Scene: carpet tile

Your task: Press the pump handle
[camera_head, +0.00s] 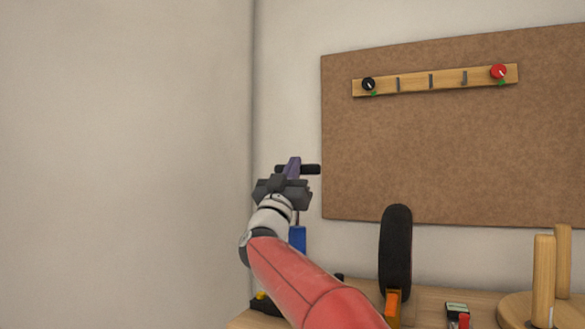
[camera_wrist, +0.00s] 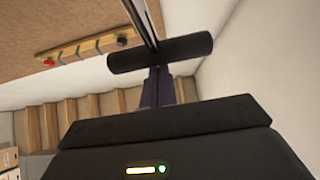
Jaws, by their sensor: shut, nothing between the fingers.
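The pump handle (camera_head: 312,169) is a black horizontal bar in the head view, just behind my gripper's fingertips. In the wrist view the handle (camera_wrist: 190,47) runs across the top middle, with a thin shiny rod rising past it in the picture. My gripper (camera_head: 292,163) has purple fingers that are shut and empty. In the wrist view the gripper (camera_wrist: 158,76) points at the middle of the handle, its tips at the bar's edge. I cannot tell whether they touch. A blue part (camera_head: 297,238), apparently the pump body, shows below my wrist; the rest is hidden by my arm.
A wooden workbench (camera_head: 430,290) lies below. A black wheel (camera_head: 396,250) stands on it right of my arm, and wooden posts (camera_head: 543,275) stand further right. A brown board (camera_head: 440,150) with a knob rail (camera_head: 435,82) hangs behind. The left side is bare wall.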

